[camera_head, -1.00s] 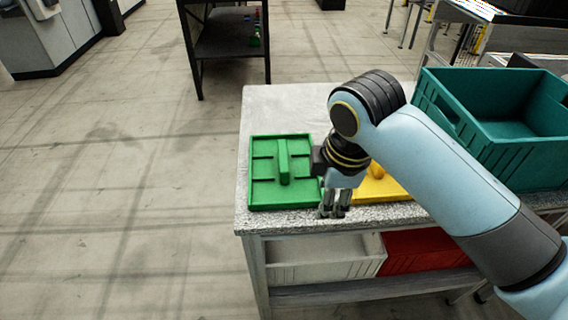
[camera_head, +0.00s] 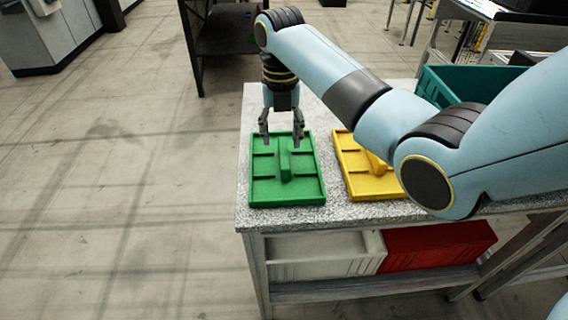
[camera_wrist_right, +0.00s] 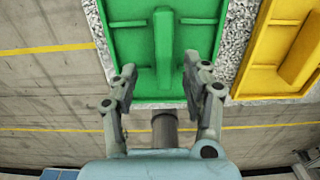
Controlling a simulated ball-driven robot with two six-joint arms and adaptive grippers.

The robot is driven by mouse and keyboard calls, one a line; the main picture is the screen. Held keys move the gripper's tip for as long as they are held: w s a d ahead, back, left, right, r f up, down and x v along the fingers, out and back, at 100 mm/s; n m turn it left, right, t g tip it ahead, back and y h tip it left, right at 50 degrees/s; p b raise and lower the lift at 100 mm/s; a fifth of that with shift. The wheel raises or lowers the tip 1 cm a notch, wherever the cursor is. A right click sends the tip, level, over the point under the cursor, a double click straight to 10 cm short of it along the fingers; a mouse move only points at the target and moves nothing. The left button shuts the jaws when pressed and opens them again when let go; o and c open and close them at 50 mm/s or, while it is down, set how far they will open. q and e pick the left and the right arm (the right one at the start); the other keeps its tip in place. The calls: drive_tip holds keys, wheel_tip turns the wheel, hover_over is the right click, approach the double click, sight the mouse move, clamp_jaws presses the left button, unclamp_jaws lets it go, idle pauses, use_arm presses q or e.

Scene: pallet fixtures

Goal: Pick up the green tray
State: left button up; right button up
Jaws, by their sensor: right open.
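The green tray (camera_head: 262,187) lies flat at the left end of the grey stone-topped table. It has a raised central handle (camera_head: 285,160) and low ribs. My right gripper (camera_head: 283,143) is open and empty, pointing down over the far part of the tray. In the right wrist view the gripper (camera_wrist_right: 155,80) has its two fingers spread on either side of the line of the handle (camera_wrist_right: 164,45), with the green tray (camera_wrist_right: 125,42) beyond them. I cannot tell the exact height of the fingertips above the tray. My left gripper is not in view.
A yellow tray (camera_head: 357,172) lies right of the green one and also shows in the wrist view (camera_wrist_right: 270,75). A teal crate (camera_head: 450,88) stands at the back right. White (camera_head: 310,262) and red (camera_head: 430,250) bins sit on the shelf below. Floor left of the table is clear.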

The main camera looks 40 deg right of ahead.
sight(284, 151)
drive_tip(key=f, duration=0.6)
drive_tip(key=shift+s+d+f, duration=0.15)
drive_tip(key=shift+s+f, duration=0.1)
clamp_jaws()
